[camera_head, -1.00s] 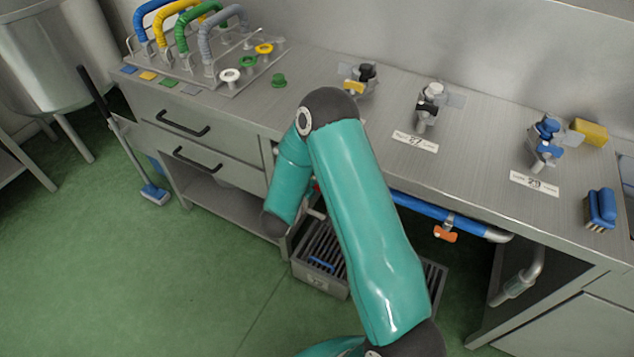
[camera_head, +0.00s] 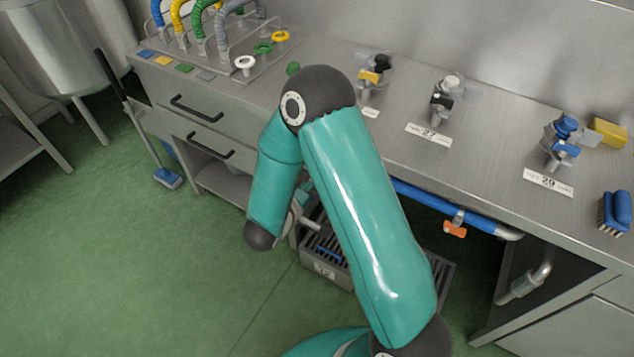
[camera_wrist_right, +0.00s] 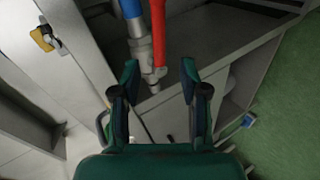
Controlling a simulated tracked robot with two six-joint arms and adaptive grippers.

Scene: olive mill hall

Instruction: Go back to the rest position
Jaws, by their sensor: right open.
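My right arm (camera_head: 370,220) is teal with dark joints. It rises from the bottom of the head view and folds over at the elbow in front of the bench. Its forearm (camera_head: 273,180) hangs down beside the bench front. My right gripper (camera_wrist_right: 160,78) is open in the wrist view, its two fingers apart with nothing held between them. In the head view it is mostly hidden behind the arm. Beyond the fingers the wrist view shows a red hose (camera_wrist_right: 158,30) and a blue pipe (camera_wrist_right: 130,8). My left gripper is not in view.
The steel bench (camera_head: 480,145) carries several valves, a yellow sponge (camera_head: 609,132), a blue brush (camera_head: 615,212) and a hose rack at the left. A grated drain box (camera_head: 325,268) stands below. A blue broom (camera_head: 168,178) leans by the drawers. The green floor (camera_head: 130,270) at left is clear.

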